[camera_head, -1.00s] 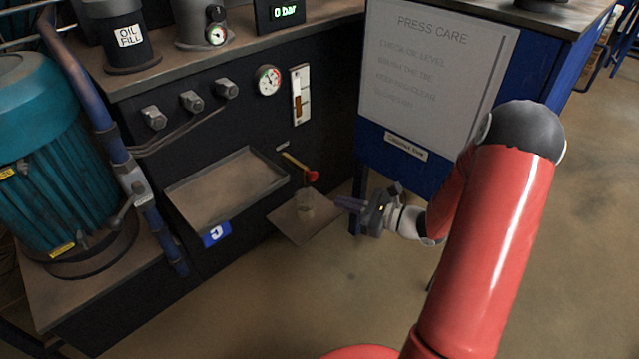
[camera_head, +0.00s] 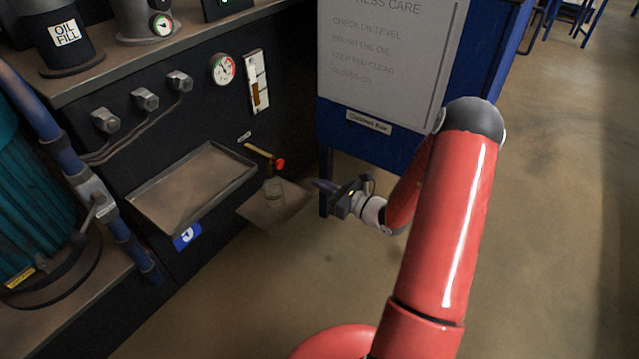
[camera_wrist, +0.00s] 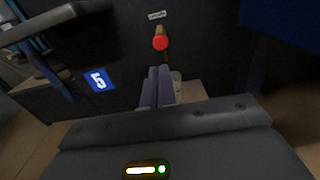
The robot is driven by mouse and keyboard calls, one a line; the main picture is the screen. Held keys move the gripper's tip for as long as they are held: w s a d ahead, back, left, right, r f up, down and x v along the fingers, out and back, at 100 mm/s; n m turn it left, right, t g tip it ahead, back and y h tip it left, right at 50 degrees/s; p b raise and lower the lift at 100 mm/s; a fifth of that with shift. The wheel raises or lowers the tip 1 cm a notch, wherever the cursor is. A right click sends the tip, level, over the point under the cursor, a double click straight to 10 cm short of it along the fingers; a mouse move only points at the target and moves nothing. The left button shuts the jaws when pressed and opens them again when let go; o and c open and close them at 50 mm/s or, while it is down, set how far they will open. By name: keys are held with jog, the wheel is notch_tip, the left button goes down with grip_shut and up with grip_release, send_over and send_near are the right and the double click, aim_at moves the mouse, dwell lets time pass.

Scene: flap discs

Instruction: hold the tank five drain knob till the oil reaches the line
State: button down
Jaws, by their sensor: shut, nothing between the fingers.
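The drain knob (camera_head: 279,163) is red, on the end of a yellowish stem that sticks out of the dark tank front (camera_head: 200,115). It also shows in the wrist view (camera_wrist: 160,42), beyond my fingertips.
A clear cup (camera_head: 273,190) stands on a small plate (camera_head: 248,212) below the knob. A drip tray (camera_head: 140,203) juts out at the left. A blue cabinet (camera_head: 372,148) with a sign stands right behind my gripper. The floor in front is open.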

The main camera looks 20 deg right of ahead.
aim_at(281, 165)
jog(key=x, duration=1.1)
jog(key=shift+b, duration=0.4)
